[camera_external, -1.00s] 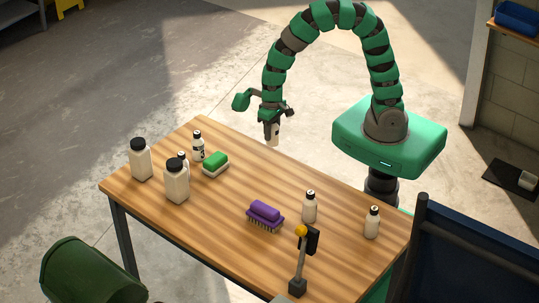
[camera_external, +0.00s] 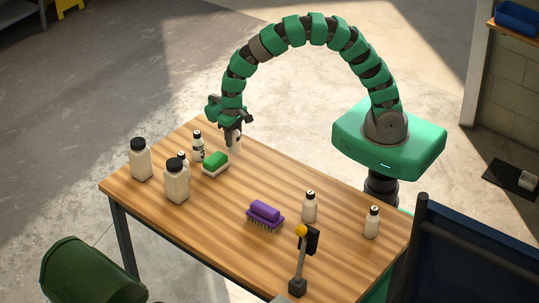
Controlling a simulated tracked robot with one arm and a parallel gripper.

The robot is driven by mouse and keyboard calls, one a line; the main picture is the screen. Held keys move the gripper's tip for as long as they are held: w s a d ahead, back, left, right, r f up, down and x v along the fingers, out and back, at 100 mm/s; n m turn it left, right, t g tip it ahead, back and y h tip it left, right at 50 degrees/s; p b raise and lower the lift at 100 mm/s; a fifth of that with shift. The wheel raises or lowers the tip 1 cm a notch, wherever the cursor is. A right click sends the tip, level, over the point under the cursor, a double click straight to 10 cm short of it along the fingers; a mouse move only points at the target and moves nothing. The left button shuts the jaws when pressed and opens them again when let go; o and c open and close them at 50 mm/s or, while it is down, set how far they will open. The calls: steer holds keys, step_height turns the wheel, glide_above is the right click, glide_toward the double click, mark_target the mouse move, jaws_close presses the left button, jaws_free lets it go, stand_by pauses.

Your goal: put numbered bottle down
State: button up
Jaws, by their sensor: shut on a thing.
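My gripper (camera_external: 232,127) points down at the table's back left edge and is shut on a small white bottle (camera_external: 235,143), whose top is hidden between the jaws. The bottle's lower end is close to the tabletop; I cannot tell whether it touches. A small white bottle with a black cap and dark marking (camera_external: 198,148) stands just left of it. Two larger black-capped bottles (camera_external: 141,161) (camera_external: 177,183) stand at the left, with a small bottle (camera_external: 183,161) partly hidden between them. Two more small bottles (camera_external: 309,208) (camera_external: 372,223) stand at the right.
A purple brush (camera_external: 265,214) and a stand with a yellow knob (camera_external: 299,265) are nearer the front. The wooden table (camera_external: 210,228) has bare room in its middle. A dark blue chair (camera_external: 470,255) stands at the right.

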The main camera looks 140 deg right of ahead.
mark_target(234, 144)
steer(key=shift+f, duration=1.75)
steer(key=shift+f, duration=0.1)
steer(key=o, duration=1.1)
steer(key=shift+c, duration=0.2)
step_height(234, 144, up, 12)
steer(key=shift+r+p, duration=0.15)
steer(key=shift+p, duration=0.3)
steer(key=shift+w, duration=0.1)
